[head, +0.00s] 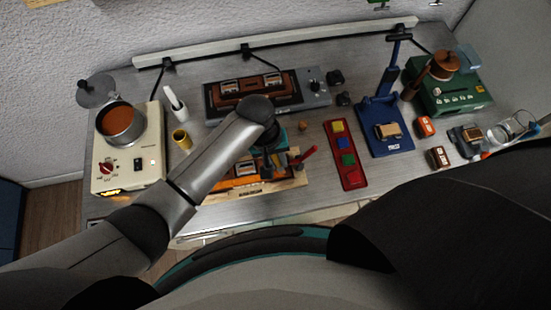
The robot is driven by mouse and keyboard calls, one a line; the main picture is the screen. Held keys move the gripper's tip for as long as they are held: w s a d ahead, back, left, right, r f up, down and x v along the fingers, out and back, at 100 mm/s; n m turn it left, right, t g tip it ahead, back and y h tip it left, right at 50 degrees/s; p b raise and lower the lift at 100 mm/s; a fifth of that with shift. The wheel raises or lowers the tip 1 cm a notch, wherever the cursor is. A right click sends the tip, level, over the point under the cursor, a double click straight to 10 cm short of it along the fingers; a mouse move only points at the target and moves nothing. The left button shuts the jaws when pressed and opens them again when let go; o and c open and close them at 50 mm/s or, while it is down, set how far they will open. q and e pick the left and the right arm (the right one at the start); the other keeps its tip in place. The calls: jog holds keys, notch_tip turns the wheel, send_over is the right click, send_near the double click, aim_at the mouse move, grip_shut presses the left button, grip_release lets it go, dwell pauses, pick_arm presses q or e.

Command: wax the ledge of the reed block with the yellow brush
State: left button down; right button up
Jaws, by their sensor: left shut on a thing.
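My left gripper (274,152) hangs over the work board (285,185) at the table's front middle. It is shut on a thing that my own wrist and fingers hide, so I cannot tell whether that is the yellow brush. Under and beside it is an orange block (245,181) with a pale top piece. I cannot tell whether this is the reed block, and no ledge or wax shows clearly. A red stick-like thing (304,156) slants up right of the gripper. A pan of reddish-brown liquid (119,119) sits on the cream heater at the left. My right gripper is out of view.
The cream heater (150,165), a white holder (176,104) and a yellow cylinder (182,139) stand left. A dark device (315,92) is behind my arm. A red tray (347,176) with coloured blocks, a blue stand (385,142) and a green machine (450,100) stand right.

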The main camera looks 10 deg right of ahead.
pick_arm(q)
jog(key=shift+r, duration=3.5)
